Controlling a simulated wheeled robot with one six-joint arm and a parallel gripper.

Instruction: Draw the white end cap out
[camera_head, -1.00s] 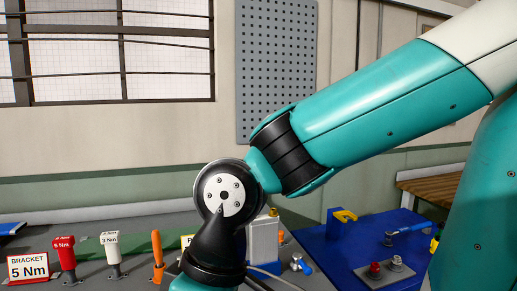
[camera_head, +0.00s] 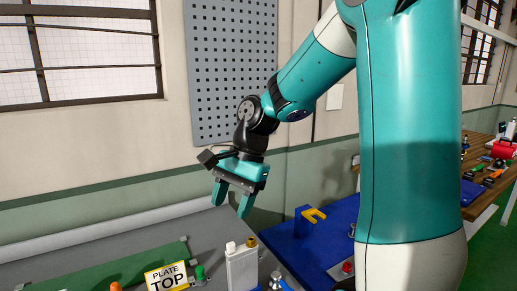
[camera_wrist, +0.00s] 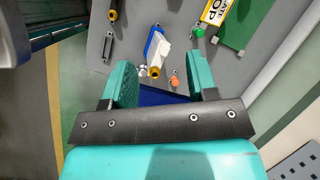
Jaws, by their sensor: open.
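A small white piece that looks like the white end cap (camera_head: 230,247) shows on top of an upright light-grey block (camera_head: 242,270), beside a brass-coloured knob (camera_head: 251,242). My gripper (camera_head: 232,206) is open and empty, pointing down, with its fingertips above and apart from the block in the head view. In the wrist view the same gripper (camera_wrist: 158,64) has its fingers wide apart. A pale piece (camera_wrist: 161,52) with a brass ring shows in the gap beyond them, beside a blue part. I cannot tell the cap from the block there.
A yellow "PLATE TOP" sign (camera_head: 167,277) and a green knob (camera_head: 200,272) stand left of the block. A blue mat (camera_head: 290,243) with a yellow-and-blue holder (camera_head: 308,217) lies to the right. A perforated panel (camera_head: 230,70) hangs on the wall behind.

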